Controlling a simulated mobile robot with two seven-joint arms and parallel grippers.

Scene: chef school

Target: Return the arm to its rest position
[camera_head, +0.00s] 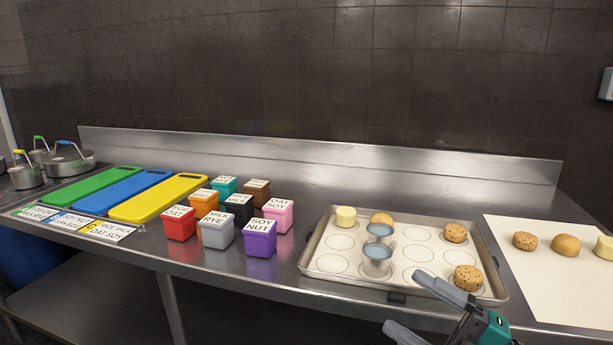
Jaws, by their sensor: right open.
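My right gripper (424,306) comes in at the bottom right, in front of the tray's near edge. Its two grey fingers are spread apart with nothing between them. The metal baking tray (316,273) lies on the steel counter and has printed circles. A pale cream round (346,217), a tan bun (381,219) and two speckled buns, one at the right (455,232) and one nearer the front (468,278), sit on it. My left gripper is not in view.
Several labelled coloured boxes, such as the purple one (260,238), stand left of the tray. Green, blue and yellow (159,199) boards lie further left, near lidded pots (69,160). A pale sheet (543,285) at right holds several rounds. A steel backsplash (300,152) runs behind.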

